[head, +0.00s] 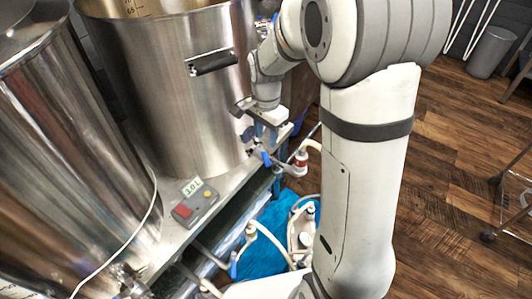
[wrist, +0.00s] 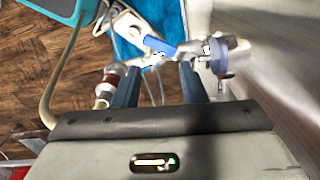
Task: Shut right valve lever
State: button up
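The right valve is a metal fitting (wrist: 212,50) with a bluish round part, joined to the big steel kettle. Its blue lever handle (wrist: 160,46) lies across the wrist view, just beyond my fingertips. My gripper (wrist: 160,72) is open, its two dark blue fingers apart with metal piping showing between them; I cannot tell whether either finger touches the lever. In the head view my gripper (head: 267,136) is low beside the right kettle (head: 185,95). A blue piece there, likely the lever handle (head: 266,158), shows just below it. My arm and gripper partly hide the valve.
A hose fitting with a red band (head: 301,160) stands close to the gripper's right. A control box (head: 195,203) sits on the steel bench. Hoses and a blue cloth (head: 265,243) lie below. Another kettle (head: 70,150) is at left; wooden floor (head: 450,180) is open at right.

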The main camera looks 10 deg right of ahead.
aim_at(266, 159)
jog(key=n+b, duration=0.1)
jog(key=n, duration=0.5)
jog(key=shift+s+f, duration=0.1)
jog(key=n+b, duration=0.1)
jog(key=n, duration=0.4)
jog(key=shift+s+n, duration=0.1)
jog(key=shift+n, duration=0.2)
notch_tip(266, 159, down, 8)
jog(key=b, duration=0.2)
jog(key=shift+r+b, duration=0.2)
jog(key=shift+b, duration=0.1)
jog(key=shift+c, duration=0.5)
grip_shut()
